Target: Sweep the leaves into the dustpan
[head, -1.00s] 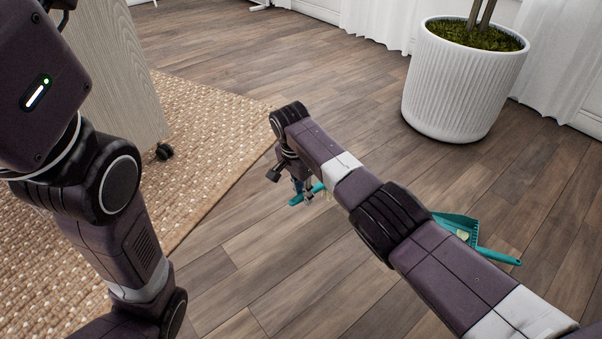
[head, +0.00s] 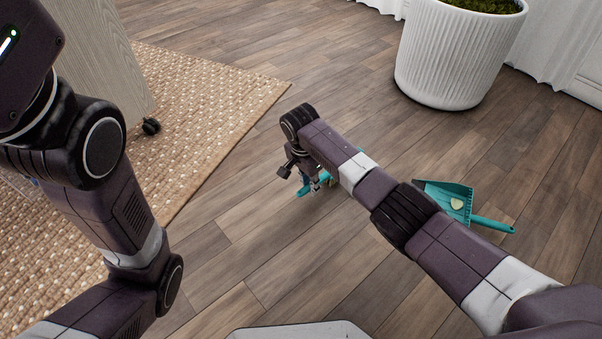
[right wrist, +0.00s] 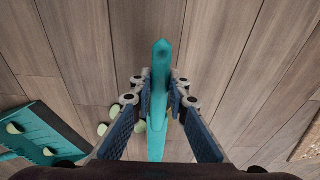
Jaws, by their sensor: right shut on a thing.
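The teal brush (head: 304,190) is in my right gripper (head: 314,184), low over the floor; the arm hides much of it. In the right wrist view my right gripper (right wrist: 160,98) is shut around the brush handle (right wrist: 161,65), which points away. Pale green leaves (right wrist: 102,129) lie on the floor left of the brush, partly under the fingers. The teal dustpan (head: 432,190) lies on the floor right of my right forearm, with a pale leaf (head: 456,204) in it. In the wrist view, the dustpan (right wrist: 45,120) is at lower left with a few leaves inside. My left gripper is out of view.
A white ribbed planter (head: 450,60) stands on the wood floor at the top right. A woven rug (head: 215,105) lies at left, with a wheeled wooden cabinet (head: 105,50) on it. The floor between rug and planter is clear.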

